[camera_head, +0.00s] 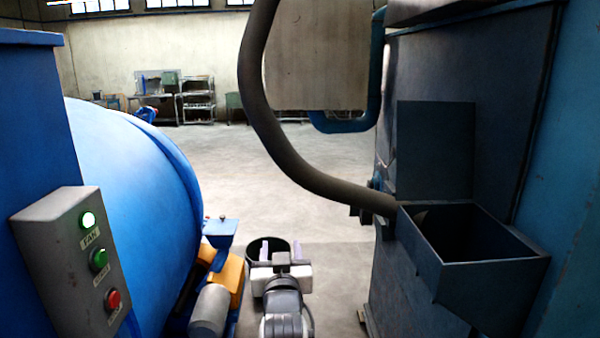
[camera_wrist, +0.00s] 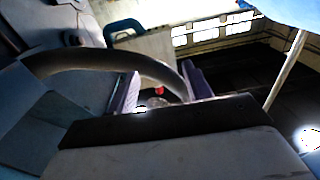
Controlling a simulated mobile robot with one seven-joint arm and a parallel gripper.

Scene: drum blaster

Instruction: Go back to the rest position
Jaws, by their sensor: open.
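My gripper (camera_head: 273,250) shows at the bottom centre of the head view, with my arm below it. Its two pale fingers stand apart with nothing seen between them. In the wrist view the fingers of my gripper (camera_wrist: 158,90) are also spread and empty. A dark round bucket (camera_head: 297,249) stands just beyond the gripper in the head view and is partly hidden by it. I cannot tell whether the gripper touches the bucket.
A blue drum (camera_head: 140,190) and a button box (camera_head: 75,255) with a lit green light stand at left. An open dark hopper (camera_head: 480,262) juts out at right. A thick hose (camera_head: 275,140) hangs across the middle. Concrete floor (camera_head: 235,165) lies open beyond.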

